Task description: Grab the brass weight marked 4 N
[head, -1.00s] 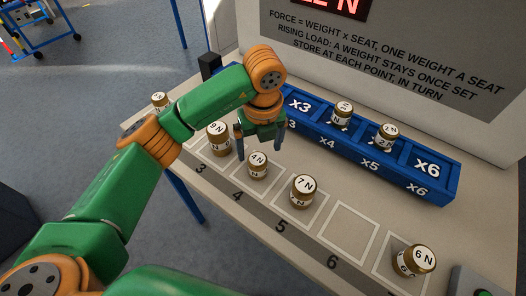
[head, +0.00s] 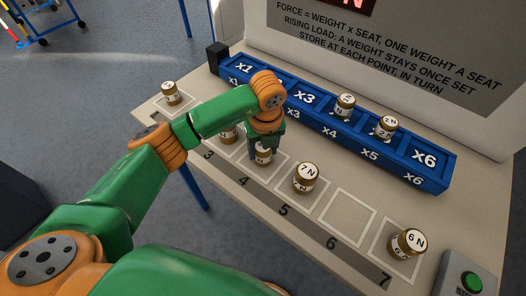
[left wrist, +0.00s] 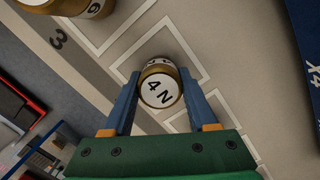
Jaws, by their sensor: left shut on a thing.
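The brass weight marked 4 N (head: 263,157) stands in the outlined square behind the number 4 on the bench. The left wrist view shows its white top label (left wrist: 159,92) clearly. My left gripper (head: 266,147) has come down over it, and its blue fingers are shut on the weight's two sides. In the left wrist view my left gripper (left wrist: 162,95) has one finger along each side of the weight. The weight appears to be still on its square. My arm and fingers hide part of it in the head view. My right gripper is not in view.
A brass weight (head: 229,134) stands behind number 3, partly hidden by my arm. A blue rack (head: 432,180) behind holds two weights. A green button (head: 472,281) is at right.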

